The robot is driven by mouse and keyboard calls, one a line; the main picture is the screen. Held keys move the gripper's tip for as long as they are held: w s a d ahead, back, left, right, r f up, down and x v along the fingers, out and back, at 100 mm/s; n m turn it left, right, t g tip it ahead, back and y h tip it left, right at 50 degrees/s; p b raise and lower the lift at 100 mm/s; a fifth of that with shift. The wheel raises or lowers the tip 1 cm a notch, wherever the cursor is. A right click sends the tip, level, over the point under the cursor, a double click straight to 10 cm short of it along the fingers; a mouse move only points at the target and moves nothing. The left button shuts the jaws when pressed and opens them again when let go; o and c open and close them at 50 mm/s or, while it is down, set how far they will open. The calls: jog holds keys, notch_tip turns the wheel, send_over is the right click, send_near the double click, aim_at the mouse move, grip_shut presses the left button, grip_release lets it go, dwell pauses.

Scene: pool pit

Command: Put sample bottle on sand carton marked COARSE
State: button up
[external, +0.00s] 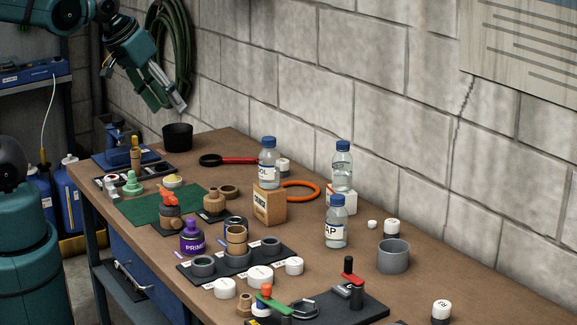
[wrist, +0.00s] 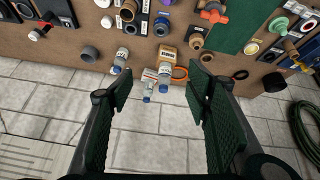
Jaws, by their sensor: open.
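Three clear bottles with blue caps are in view; I cannot tell which is the sample bottle. One (external: 268,172), its label ending in "OL", appears to stand on a brown carton (external: 270,207), whose dark lettering I cannot read surely. Another bottle (external: 342,174) appears to rest on a white-and-red box (external: 341,201). The third bottle (external: 336,231), labelled "AP" as far as visible, stands upright on the bench. My gripper (external: 180,106) is raised at the upper left, away from them. In the wrist view it (wrist: 158,84) is open and empty, with the carton (wrist: 168,53) beyond.
A block wall (external: 400,120) runs behind the bench (external: 310,270). An orange ring (external: 302,187) lies behind the carton. The bench's right end is clearer.

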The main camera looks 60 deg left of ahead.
jog(key=shift+s+d+f+m+t, duration=0.1)
jog(key=shift+s+f+m+t, duration=0.1)
jog(key=shift+s+m, duration=0.25)
jog(key=shift+s+f+m+t, duration=0.1)
jog(key=shift+s+f+m, duration=0.15)
jog(key=shift+s, duration=0.35)
jog(key=shift+s+d+f+m+t, duration=0.1)
jog(key=shift+s+f+m, duration=0.15)
jog(key=shift+s, duration=0.25)
